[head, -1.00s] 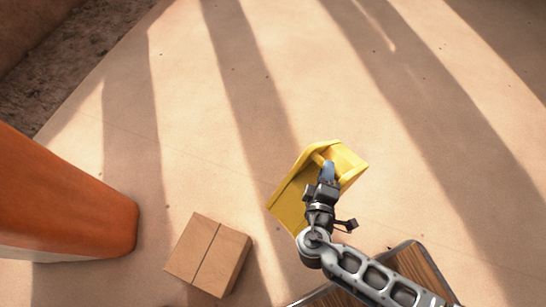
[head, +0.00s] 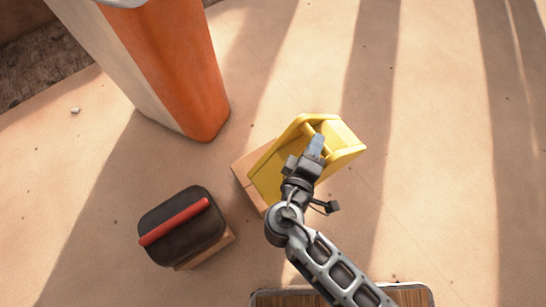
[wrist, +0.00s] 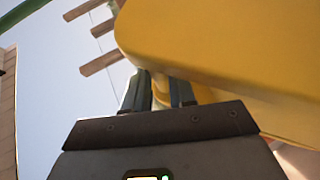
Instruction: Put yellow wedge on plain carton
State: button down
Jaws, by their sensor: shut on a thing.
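The yellow wedge (head: 270,176) is held up by my gripper (head: 317,148), which is shut on a bar-like part of it. In the wrist view the fingers (wrist: 160,92) reach the yellow wedge (wrist: 225,45), which fills the upper right. A plain brown carton (head: 247,164) stands on the ground to the left of the gripper. The wedge overlaps it in the head view and hides most of its top. I cannot tell the height between them.
A dark block with a red handle (head: 183,228) sits on another carton (head: 208,250) at lower left. An orange and white pillar (head: 180,75) stands at upper left. The sandy ground to the right is clear, with striped shadows.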

aim_at(262, 166)
jog(key=a+f+b, duration=0.1)
jog(key=a+f, duration=0.1)
jog(key=a, duration=0.2)
jog(key=a+f+b, duration=0.2)
jog(key=a, duration=0.2)
jog(key=w+a+f+b, duration=0.1)
jog(key=a+f+b, duration=0.1)
jog(key=a, duration=0.1)
jog(key=shift+a+f, duration=0.35)
jog(key=shift+a, duration=0.05)
jog(key=shift+f+b, duration=1.15)
jog(key=shift+f, duration=0.95)
jog(key=c, duration=1.4)
grip_release()
jog(key=shift+f, duration=0.2)
jog(key=o, duration=0.5)
jog(key=shift+c, duration=0.2)
jog(key=shift+r, duration=0.1)
jog(key=shift+r, duration=0.2)
jog(key=p+v, duration=0.3)
jog(key=v, duration=0.9)
jog(key=shift+f, duration=0.15)
